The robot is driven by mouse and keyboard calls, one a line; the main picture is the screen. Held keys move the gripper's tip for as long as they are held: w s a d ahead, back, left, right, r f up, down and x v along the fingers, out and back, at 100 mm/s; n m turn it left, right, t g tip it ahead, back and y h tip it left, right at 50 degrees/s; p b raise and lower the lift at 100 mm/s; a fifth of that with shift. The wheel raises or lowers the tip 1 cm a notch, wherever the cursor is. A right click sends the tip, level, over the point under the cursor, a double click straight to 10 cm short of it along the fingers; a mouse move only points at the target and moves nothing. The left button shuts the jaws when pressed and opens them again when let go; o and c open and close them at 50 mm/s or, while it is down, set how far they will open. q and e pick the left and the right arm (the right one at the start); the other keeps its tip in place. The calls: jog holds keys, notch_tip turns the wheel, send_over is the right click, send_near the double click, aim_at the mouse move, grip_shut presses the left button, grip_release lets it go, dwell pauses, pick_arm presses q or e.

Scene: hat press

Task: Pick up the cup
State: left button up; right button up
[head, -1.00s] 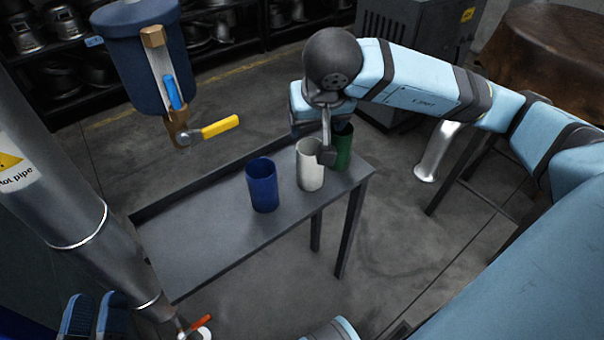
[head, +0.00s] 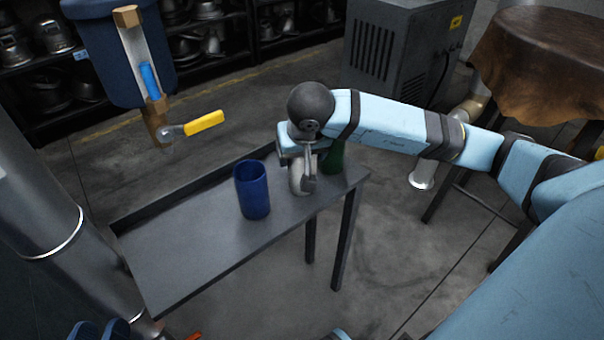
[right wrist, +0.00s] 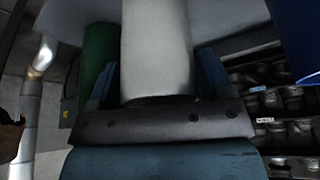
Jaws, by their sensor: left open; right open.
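A blue cup (head: 253,190), a white cup (head: 297,182) and a green cup (head: 334,158) stand upright in a row on a grey metal table (head: 200,245). My right gripper (head: 305,170) is down at the white cup and hides part of it. In the right wrist view the white cup (right wrist: 157,50) stands between the open blue fingers, with the green cup (right wrist: 97,60) to the left and the blue cup (right wrist: 298,35) to the right. My left gripper (head: 100,330) is open and empty at the bottom left edge, mostly out of frame.
A blue tank with a yellow-handled valve (head: 200,124) hangs at the upper left. A thick metal pipe (head: 55,230) runs down the left side. A grey cabinet (head: 400,50) stands behind. The table's left part is bare.

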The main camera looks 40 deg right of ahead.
jog(key=c, duration=0.7)
jog(key=shift+c, duration=0.2)
jog(key=shift+r, duration=0.15)
